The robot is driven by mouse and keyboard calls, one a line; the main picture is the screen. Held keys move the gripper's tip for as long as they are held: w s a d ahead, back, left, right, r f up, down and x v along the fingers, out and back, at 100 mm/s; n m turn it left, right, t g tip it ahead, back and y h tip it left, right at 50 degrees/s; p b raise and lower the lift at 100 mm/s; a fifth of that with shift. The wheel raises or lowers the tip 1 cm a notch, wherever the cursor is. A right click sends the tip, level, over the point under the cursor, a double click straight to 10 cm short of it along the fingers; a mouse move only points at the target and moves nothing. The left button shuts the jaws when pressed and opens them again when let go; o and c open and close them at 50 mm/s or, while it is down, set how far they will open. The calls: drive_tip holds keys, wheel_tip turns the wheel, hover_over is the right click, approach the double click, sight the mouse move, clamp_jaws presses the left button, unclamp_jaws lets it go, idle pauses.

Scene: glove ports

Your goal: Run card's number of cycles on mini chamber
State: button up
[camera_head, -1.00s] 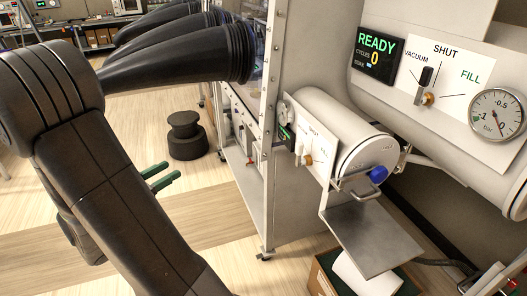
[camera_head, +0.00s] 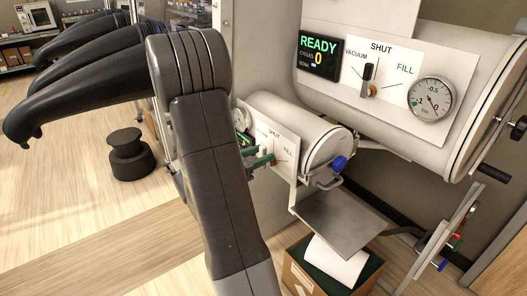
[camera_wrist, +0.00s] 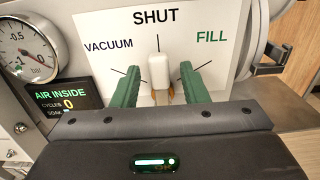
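The mini chamber (camera_head: 300,128) is the small white cylinder below the large one in the head view. In the wrist view its panel (camera_wrist: 110,25) reads VACUUM, SHUT and FILL, and its white lever (camera_wrist: 159,70) stands upright at SHUT. Its display (camera_wrist: 62,103) reads AIR INSIDE, cycles 0. Its gauge (camera_wrist: 27,52) appears to point near 0. My gripper (camera_wrist: 160,82) is open, with one green finger on each side of the lever and gaps between. In the head view my green fingers (camera_head: 262,161) are in front of the panel. I cannot make out a run card.
The large chamber (camera_head: 440,50) above has a READY display (camera_head: 319,55), cycles 0, and its own lever (camera_head: 369,75) at SHUT. A metal shelf (camera_head: 340,220) juts out below the mini chamber's blue-knobbed door (camera_head: 338,163). Black gloves (camera_head: 80,90) stick out at left.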

drive_tip(key=shift+x, duration=0.8)
clamp_jaws()
